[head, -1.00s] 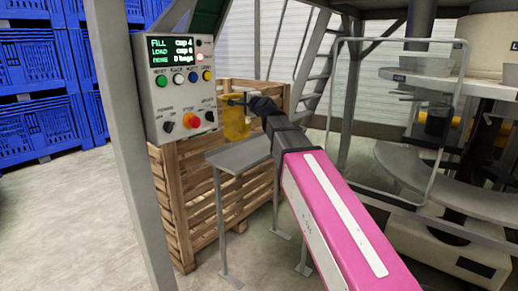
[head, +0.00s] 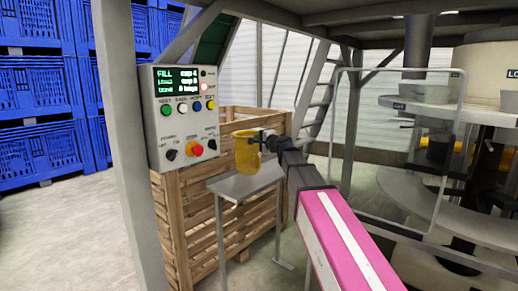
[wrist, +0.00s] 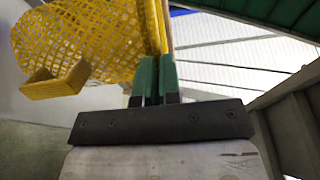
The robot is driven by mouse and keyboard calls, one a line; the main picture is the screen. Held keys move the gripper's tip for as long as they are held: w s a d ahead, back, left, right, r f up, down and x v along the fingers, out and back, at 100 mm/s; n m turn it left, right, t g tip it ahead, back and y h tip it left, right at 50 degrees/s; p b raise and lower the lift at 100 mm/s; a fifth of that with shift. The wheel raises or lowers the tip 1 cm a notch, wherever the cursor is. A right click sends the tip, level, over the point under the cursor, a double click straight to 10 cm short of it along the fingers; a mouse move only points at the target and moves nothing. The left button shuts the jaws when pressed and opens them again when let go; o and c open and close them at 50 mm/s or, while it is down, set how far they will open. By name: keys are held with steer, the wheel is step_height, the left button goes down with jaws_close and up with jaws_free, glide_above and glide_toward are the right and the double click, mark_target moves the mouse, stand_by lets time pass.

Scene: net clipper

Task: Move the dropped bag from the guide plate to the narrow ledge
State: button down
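The bag (head: 247,157) is a yellow net bag with a yellow tag. My gripper (head: 262,137) is at its upper right, and the bag hangs from it. In the wrist view the mesh bag (wrist: 85,45) fills the upper left. The green fingers of my gripper (wrist: 155,72) are close together there, with a yellow strip of the bag at their tips. In the head view the bag's bottom overlaps the top of a narrow grey ledge (head: 228,187) on thin legs. I cannot tell whether it touches the ledge. I cannot surely identify the guide plate.
A control panel (head: 185,117) on a grey post (head: 128,150) stands left of the ledge. A wooden crate (head: 190,215) is behind the ledge. A clear guard with a metal frame (head: 340,150) and round machine plates (head: 425,195) are at right. Blue crates (head: 45,95) are stacked at far left.

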mark_target(255, 145)
steer(key=shift+d+f, duration=0.1)
steer(key=shift+f, duration=1.95)
steer(key=c, duration=1.3)
jaws_free()
steer(key=shift+f, duration=0.1)
